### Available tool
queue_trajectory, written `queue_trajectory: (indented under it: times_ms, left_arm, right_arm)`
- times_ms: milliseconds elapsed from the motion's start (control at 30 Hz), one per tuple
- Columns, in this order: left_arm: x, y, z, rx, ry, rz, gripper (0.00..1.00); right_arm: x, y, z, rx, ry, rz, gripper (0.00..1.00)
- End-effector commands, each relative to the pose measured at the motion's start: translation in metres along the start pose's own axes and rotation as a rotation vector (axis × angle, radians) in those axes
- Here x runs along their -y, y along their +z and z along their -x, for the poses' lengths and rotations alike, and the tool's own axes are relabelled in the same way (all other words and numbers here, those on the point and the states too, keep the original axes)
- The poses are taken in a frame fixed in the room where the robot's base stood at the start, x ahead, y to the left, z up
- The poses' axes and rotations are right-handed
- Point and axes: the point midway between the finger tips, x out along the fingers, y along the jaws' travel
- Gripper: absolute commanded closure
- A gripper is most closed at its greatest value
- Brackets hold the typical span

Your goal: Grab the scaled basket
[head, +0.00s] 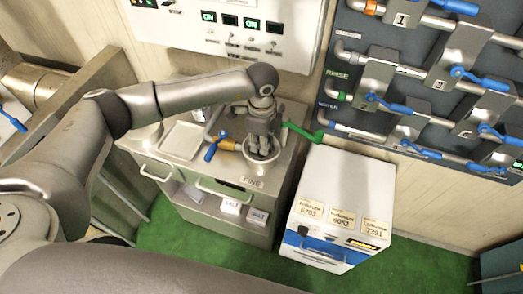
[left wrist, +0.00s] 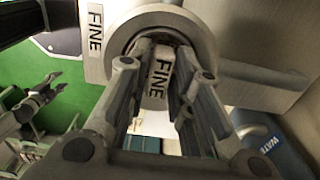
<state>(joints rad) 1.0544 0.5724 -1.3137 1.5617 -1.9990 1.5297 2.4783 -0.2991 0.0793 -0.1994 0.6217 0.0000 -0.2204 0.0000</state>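My left gripper (head: 262,143) points down into a round metal cup (head: 262,158) on the grey counter. In the left wrist view the two fingers of my left gripper (left wrist: 167,50) stand apart, with their tips inside the round rim (left wrist: 205,38). A pale piece marked FINE (left wrist: 158,78) shows in the gap between the fingers; it may be part of the basket, but its shape is mostly hidden. I cannot tell whether the fingers touch it. A second FINE label sits on the counter front.
The counter (head: 283,170) holds a shallow tray (head: 182,139) and a blue-handled valve (head: 216,146) close left of the gripper. A green lever (head: 302,131) is close right. A white cabinet (head: 345,190) stands right; a pipe panel (head: 420,80) is behind.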

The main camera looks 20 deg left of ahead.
Motion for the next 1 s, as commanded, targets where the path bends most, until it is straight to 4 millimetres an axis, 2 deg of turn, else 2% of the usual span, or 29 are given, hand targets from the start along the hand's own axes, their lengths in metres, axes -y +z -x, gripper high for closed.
queue_trajectory:
  times_ms: [33, 133, 567, 667, 1000]
  left_arm:
    - [0.0, 0.0, 0.0, 0.0, 0.0, 0.0, 0.88]
    - [0.0, 0.0, 0.0, 0.0, 0.0, 0.0, 1.0]
    - [0.001, -0.001, 0.003, -0.002, -0.002, 0.0, 1.0]
    - [0.002, -0.001, 0.013, -0.002, -0.004, 0.001, 1.0]
    - [0.001, 0.0, 0.078, -0.001, -0.005, 0.0, 1.0]
  right_arm:
    - [0.001, 0.003, 0.0, 0.005, -0.001, 0.0, 0.51]
    - [0.001, 0.006, 0.0, 0.009, -0.001, 0.0, 0.51]
    - [0.001, 0.004, -0.001, 0.006, -0.001, 0.0, 0.51]
    - [0.001, 0.004, -0.006, 0.004, -0.001, 0.0, 0.51]
    - [0.001, 0.004, -0.028, 0.001, -0.001, 0.001, 0.51]
